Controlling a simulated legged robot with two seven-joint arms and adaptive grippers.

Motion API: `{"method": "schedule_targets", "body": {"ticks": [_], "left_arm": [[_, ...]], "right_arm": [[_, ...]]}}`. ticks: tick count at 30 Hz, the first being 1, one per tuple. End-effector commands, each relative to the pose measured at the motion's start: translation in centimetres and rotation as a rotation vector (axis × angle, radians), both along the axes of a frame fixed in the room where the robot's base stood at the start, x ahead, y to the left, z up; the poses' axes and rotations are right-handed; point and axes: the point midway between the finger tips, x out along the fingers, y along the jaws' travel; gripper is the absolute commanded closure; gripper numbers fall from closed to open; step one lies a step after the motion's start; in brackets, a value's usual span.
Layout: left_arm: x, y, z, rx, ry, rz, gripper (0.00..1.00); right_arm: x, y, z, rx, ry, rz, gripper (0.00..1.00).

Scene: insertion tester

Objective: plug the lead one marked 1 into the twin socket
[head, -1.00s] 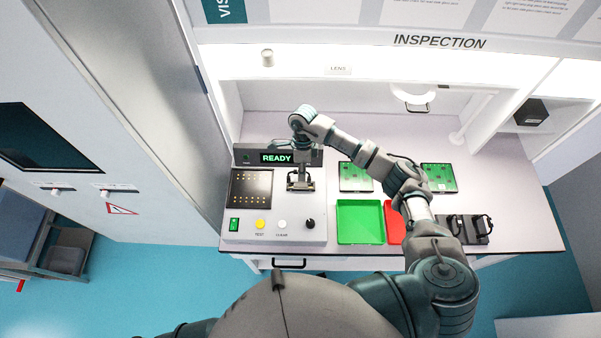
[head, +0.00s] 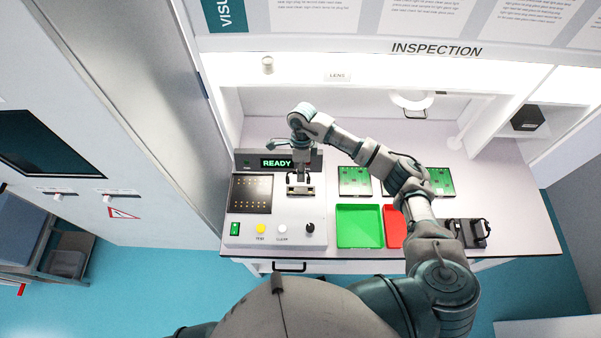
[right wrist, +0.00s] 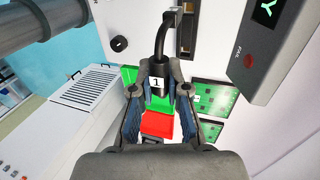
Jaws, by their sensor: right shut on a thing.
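My right gripper (head: 300,188) is over the right part of the tester's top. In the right wrist view, its two fingers (right wrist: 160,88) are shut on lead one (right wrist: 157,84), which has a white label marked 1. A black cord bends up from the label toward the tester panel. A brown-framed socket with dark slots, which looks like the twin socket (right wrist: 187,38), is on the panel just right of the cord. I cannot tell whether the lead's end touches it. My left gripper is out of view.
The tester (head: 275,232) has a READY display (head: 278,162), buttons and a black knob (head: 310,228). A green tray (head: 359,227), a red tray (head: 394,228) and green circuit boards (head: 354,181) lie to its right. Dark blocks (head: 467,233) stand at the bench's right.

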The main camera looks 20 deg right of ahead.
Motion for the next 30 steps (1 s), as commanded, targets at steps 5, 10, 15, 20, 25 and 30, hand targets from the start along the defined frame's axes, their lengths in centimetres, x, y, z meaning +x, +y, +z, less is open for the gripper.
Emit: {"method": "schedule_targets", "body": {"ticks": [5,10,15,20,25,30], "left_arm": [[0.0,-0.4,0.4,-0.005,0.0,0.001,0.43],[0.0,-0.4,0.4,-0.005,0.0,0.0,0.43],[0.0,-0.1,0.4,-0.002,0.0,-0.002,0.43],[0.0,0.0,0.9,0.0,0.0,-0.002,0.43],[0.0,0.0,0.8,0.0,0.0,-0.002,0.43],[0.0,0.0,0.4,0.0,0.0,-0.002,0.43]], "right_arm": [[0.0,0.1,0.9,-0.001,-0.002,0.0,1.0],[0.0,0.1,1.1,-0.001,-0.001,-0.001,1.0],[0.0,0.0,1.1,-0.001,-0.001,-0.001,1.0],[0.0,-1.3,-0.4,-0.002,-0.025,-0.004,1.0],[0.1,-1.4,-1.1,0.001,-0.034,-0.004,1.0],[0.1,-1.4,-1.7,0.001,-0.032,-0.003,1.0]]}}
